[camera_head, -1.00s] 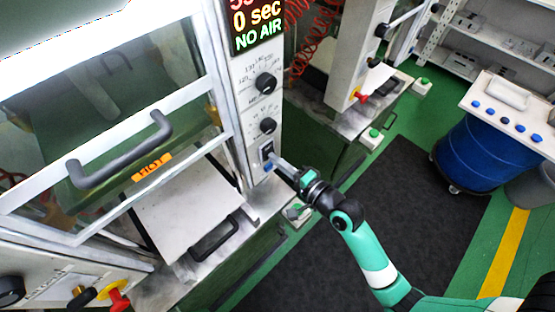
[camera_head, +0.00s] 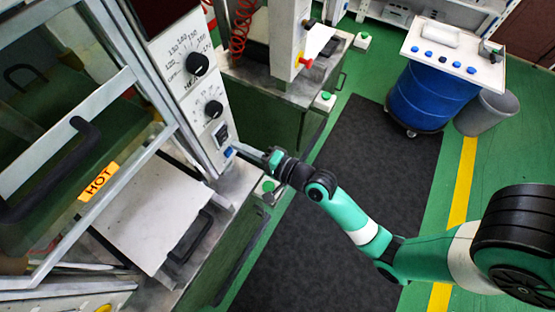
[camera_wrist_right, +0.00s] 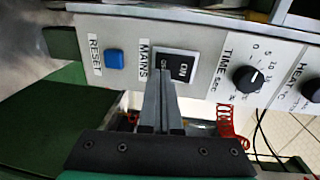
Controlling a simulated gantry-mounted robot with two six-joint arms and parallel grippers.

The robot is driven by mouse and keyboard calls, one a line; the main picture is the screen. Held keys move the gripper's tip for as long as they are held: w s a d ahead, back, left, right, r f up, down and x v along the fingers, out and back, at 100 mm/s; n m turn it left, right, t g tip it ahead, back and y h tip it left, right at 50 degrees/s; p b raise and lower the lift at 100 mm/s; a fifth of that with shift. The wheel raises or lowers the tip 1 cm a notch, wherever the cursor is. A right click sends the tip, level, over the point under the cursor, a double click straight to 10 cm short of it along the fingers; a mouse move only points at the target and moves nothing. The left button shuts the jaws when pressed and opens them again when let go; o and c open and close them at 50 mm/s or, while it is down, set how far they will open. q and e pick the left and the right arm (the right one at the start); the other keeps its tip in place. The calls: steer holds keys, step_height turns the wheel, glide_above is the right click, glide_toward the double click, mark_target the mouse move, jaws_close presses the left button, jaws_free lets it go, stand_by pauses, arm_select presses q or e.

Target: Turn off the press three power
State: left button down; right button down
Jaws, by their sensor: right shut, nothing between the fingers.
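The press's black mains switch (camera_head: 221,132) sits low on the white control panel (camera_head: 182,93). In the right wrist view the switch (camera_wrist_right: 181,64) is marked ON beside a MAINS label. My right gripper (camera_head: 238,149) is shut and empty, its tips at the lower part of the panel. In the right wrist view the gripper's fingers (camera_wrist_right: 162,80) overlap the switch's lower left part; I cannot tell whether they touch it. The display (camera_head: 165,12) at the panel's top is dark. My left gripper is out of view.
A blue RESET button (camera_wrist_right: 114,58) is beside the switch, with black TIME (camera_wrist_right: 248,79) and HEAT (camera_wrist_right: 312,89) knobs on the other side. A white plate (camera_head: 150,215) lies before the press. Another press stands behind. A blue drum (camera_head: 430,98) stands at the right.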

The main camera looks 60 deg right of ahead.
steer(key=s+f+b, duration=0.1)
steer(key=s+b, duration=0.1)
steer(key=s, duration=0.9)
steer(key=shift+s+f+b, duration=0.3)
steer(key=shift+s, duration=0.05)
steer(key=shift+a, duration=0.1)
